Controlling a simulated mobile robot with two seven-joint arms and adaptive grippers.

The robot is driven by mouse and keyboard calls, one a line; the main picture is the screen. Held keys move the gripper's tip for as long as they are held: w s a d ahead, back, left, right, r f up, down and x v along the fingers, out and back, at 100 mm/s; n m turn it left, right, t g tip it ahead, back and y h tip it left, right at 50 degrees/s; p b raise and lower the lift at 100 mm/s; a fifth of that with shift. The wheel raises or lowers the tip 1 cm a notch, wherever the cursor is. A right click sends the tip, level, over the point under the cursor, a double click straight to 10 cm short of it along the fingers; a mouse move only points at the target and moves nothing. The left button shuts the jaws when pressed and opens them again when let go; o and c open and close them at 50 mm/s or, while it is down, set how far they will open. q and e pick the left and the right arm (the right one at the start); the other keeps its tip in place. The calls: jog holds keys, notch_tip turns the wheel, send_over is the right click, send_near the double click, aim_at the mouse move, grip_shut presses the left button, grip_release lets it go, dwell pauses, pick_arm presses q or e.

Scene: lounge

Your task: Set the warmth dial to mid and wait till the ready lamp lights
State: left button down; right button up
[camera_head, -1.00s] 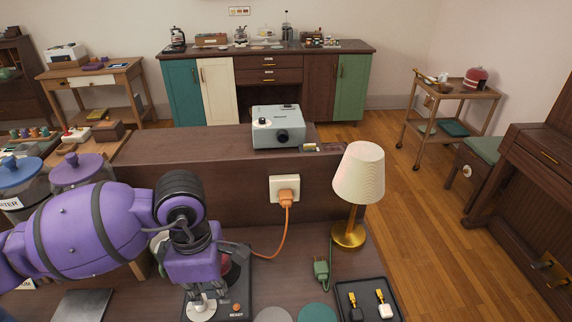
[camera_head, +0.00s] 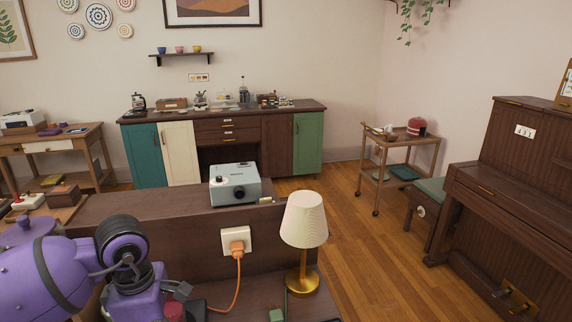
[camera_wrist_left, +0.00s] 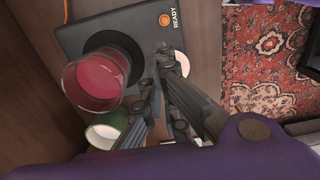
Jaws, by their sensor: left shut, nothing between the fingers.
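The warmer (camera_wrist_left: 95,30) is a dark flat unit in the left wrist view, with an orange lamp (camera_wrist_left: 165,20) beside the word READY. Whether the lamp is lit I cannot tell. A red glass-like vessel (camera_wrist_left: 95,82) sits on its round black plate. A pale round dial (camera_wrist_left: 183,63) shows partly behind my left gripper (camera_wrist_left: 160,62); its setting is hidden. The left gripper is shut and empty, its fingertips at or just over the dial; contact is unclear. My right gripper is not in view.
A green-rimmed cup (camera_wrist_left: 106,130) stands near the red vessel. In the head view, an orange cord (camera_head: 237,280) runs from the wall socket (camera_head: 237,240). A lamp (camera_head: 303,225) stands to the right, and a pale blue projector (camera_head: 235,186) on the ledge behind.

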pick_arm(q)
notch_tip(320, 180, down, 4)
jog(key=shift+s+r+b, duration=0.1)
jog(key=shift+b, duration=0.7)
jog(key=shift+f, duration=0.25)
jog(key=shift+s+d, duration=0.1)
jog(key=shift+s, duration=0.05)
jog(key=shift+f, duration=0.1)
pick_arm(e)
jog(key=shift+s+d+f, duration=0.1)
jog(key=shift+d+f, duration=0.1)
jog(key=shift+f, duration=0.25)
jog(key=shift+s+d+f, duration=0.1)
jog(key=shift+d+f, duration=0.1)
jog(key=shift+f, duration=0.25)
